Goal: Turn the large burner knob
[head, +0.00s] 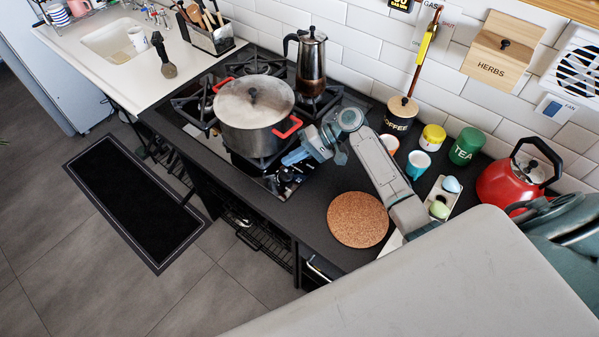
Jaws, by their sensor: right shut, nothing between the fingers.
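The gas hob (203,83) is set in the black counter in the head view. Its knobs (287,175) are small dark discs at the hob's right front end, just below my right gripper; I cannot tell which of them is the large burner knob. My right gripper (288,160) reaches in from the right and is shut and empty, close to the knobs. Whether it touches a knob cannot be made out. The gripper and wrist hide part of the hob's right side. My left gripper is not in view.
A lidded steel pot (254,112) with red handles stands on the hob right beside my right gripper. A moka pot (311,65) stands behind it. A cork mat (357,219), coffee jar (400,114), cups and a red kettle (517,180) are to the right.

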